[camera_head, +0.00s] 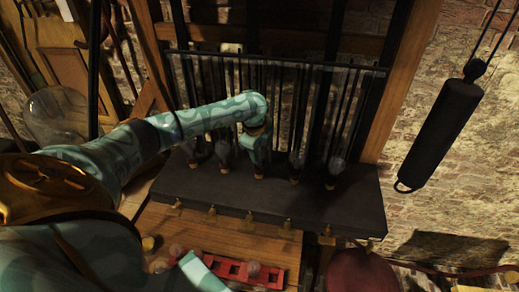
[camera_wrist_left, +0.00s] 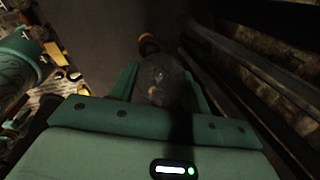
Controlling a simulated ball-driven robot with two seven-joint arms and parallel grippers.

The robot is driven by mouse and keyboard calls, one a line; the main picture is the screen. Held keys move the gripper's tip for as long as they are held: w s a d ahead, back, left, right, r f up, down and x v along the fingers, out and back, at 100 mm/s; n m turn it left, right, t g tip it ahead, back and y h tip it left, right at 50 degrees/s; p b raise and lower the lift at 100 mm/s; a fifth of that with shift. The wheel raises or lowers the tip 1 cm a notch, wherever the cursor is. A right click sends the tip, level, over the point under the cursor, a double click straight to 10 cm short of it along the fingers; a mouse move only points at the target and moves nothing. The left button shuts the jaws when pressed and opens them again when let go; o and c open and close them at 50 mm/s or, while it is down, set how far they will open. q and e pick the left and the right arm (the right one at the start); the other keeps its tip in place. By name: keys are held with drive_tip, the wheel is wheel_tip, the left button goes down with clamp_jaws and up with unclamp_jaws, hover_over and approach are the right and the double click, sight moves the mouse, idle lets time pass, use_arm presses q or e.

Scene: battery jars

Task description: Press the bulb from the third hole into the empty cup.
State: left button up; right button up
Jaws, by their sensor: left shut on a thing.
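My left gripper (camera_head: 258,165) points down over the dark shelf, at the middle of a row of bulbs in small brass cups. In the left wrist view it is shut on a grey glass bulb (camera_wrist_left: 160,80), held between its two green fingers. The fingers hide the bulb's lower end, so I cannot tell whether it sits in its cup. Bulbs stand on either side, one to the left (camera_head: 224,155) and one to the right (camera_head: 296,162). A red holder with holes (camera_head: 228,267) lies on the wooden bench, with a bulb (camera_head: 254,268) at it.
A rack of dark vertical rods (camera_head: 310,110) rises close behind the shelf (camera_head: 215,190). More bulbs stand at the row's ends, one at the right (camera_head: 336,168). Loose round bulbs (camera_head: 160,265) show beside the holder. A black cylinder (camera_head: 440,135) hangs at the right.

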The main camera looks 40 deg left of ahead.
use_arm(q)
drive_tip(key=shift+f, duration=0.55)
drive_tip(key=shift+f+p, duration=0.2)
drive_tip(key=shift+p, duration=0.25)
idle(0.3)
drive_tip(key=o, duration=1.1)
drive_tip(key=shift+o, duration=0.2)
drive_tip(key=v, duration=1.6)
drive_tip(key=shift+r, duration=0.2)
drive_tip(key=shift+f, duration=0.15)
